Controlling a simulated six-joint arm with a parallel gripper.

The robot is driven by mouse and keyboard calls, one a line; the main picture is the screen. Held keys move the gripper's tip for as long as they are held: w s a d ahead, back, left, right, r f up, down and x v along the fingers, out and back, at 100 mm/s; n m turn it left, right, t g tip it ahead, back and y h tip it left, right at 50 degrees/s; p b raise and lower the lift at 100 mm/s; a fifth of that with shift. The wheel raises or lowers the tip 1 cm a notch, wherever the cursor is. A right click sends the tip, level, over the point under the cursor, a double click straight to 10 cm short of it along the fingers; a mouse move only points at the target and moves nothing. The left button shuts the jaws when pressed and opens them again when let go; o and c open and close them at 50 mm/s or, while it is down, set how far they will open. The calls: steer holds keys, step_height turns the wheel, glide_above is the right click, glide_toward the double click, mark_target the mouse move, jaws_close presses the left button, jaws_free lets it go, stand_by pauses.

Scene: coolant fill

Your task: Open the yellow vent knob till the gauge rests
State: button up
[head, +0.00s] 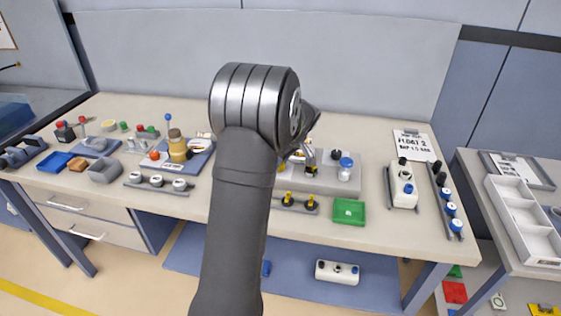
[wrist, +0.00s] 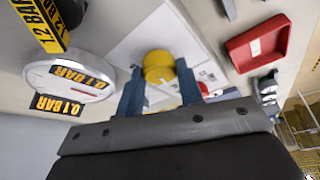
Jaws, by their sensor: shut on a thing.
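In the wrist view the yellow vent knob (wrist: 157,62) sits on a pale block, between the two blue-grey fingers of my gripper (wrist: 160,76). The fingers are shut on the knob's sides. A round white gauge (wrist: 68,70) lies to the left of the knob, with yellow-on-black labels reading 0.1 BAR beside and over it. Its needle is too small to read. In the head view my gripper (head: 302,156) is low over the grey fixture right of mid-bench, partly hidden by my arm. The knob and gauge cannot be made out there.
A green tray (head: 349,211) lies in front of the fixture. A red tray (wrist: 258,48) is right of the knob in the wrist view. Bare bench lies behind.

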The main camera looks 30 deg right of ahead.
steer(key=shift+n+y, duration=0.3)
steer(key=shift+n, duration=0.4)
steer(key=o, duration=1)
steer(key=v, duration=1.7)
steer(key=shift+r, duration=0.3)
steer(key=shift+w, duration=0.15)
